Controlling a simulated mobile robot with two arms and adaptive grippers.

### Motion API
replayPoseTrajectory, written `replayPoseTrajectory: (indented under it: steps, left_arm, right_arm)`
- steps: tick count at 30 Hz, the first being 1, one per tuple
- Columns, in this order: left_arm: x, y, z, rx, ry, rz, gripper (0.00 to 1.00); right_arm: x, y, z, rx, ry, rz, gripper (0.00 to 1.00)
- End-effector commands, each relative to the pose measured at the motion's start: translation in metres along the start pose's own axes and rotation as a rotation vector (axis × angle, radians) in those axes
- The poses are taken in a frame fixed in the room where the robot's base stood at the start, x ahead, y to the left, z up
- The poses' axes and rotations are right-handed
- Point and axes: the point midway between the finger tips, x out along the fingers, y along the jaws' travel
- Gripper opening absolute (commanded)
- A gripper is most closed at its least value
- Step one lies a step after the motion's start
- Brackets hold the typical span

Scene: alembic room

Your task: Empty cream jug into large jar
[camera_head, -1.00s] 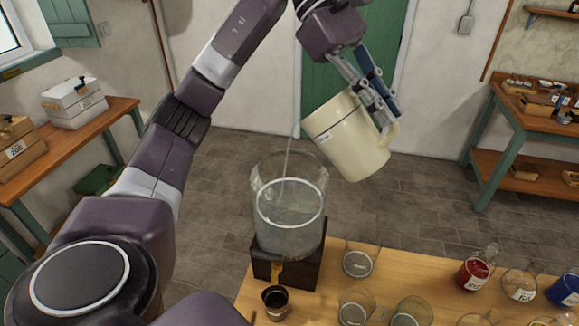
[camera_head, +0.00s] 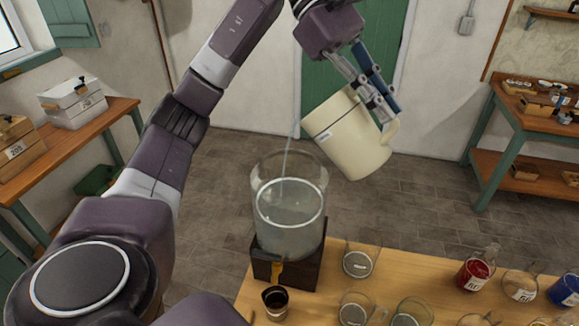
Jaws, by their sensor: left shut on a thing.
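The cream jug (camera_head: 352,140) is tilted to the left, above and right of the large jar. My left gripper (camera_head: 385,112) is shut on the jug near its handle. A thin clear stream (camera_head: 287,148) falls from the jug's lip into the jar's open top. The large glass jar (camera_head: 290,215) stands on a dark wooden stand (camera_head: 303,272) with a yellow tap at its front. Pale liquid fills much of the jar's lower part. The jug's inside is hidden. My right gripper is not in view.
Below the jar is a small dark cup (camera_head: 275,303). Empty glass vessels (camera_head: 358,262) stand on the wooden table (camera_head: 420,270). Flasks of red liquid (camera_head: 474,274) and blue liquid (camera_head: 565,292) stand to the right. Side benches line both walls.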

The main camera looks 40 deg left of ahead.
Motion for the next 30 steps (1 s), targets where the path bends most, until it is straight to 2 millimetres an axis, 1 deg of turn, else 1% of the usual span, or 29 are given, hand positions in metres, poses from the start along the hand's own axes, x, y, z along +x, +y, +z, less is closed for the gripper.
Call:
replayPoseTrajectory:
  steps: [30]
  left_arm:
    - [-0.0111,0.001,0.0044,0.001,-0.062,0.013,0.0]
  right_arm:
    - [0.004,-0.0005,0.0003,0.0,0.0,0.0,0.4]
